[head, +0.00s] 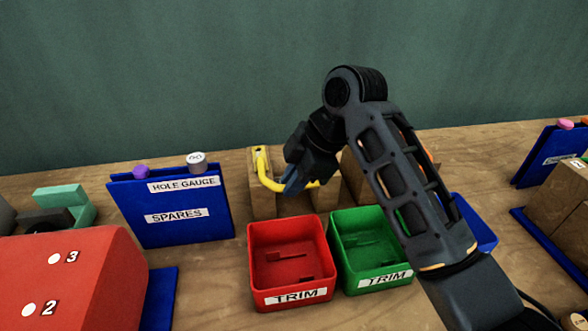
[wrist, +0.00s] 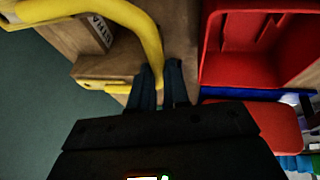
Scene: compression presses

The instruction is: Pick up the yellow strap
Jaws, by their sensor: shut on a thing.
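The yellow strap (head: 264,172) is a curved band at the wooden blocks behind the trim bins. One end sits at the top of the left wooden block (head: 262,190), and the band sags to the right past my fingers. My gripper (head: 293,187) is at the low part of the strap, pointing down, and is shut on it. In the wrist view the strap (wrist: 146,32) curves down to the fingertips (wrist: 160,80), which cover part of it. The exact grip on the band is partly hidden.
A red trim bin (head: 257,268) and a green trim bin (head: 347,268) stand just in front. A blue spares board (head: 205,222) is at left, near a red block (head: 100,275). More wooden blocks (head: 570,205) are at far right. A green wall stands behind.

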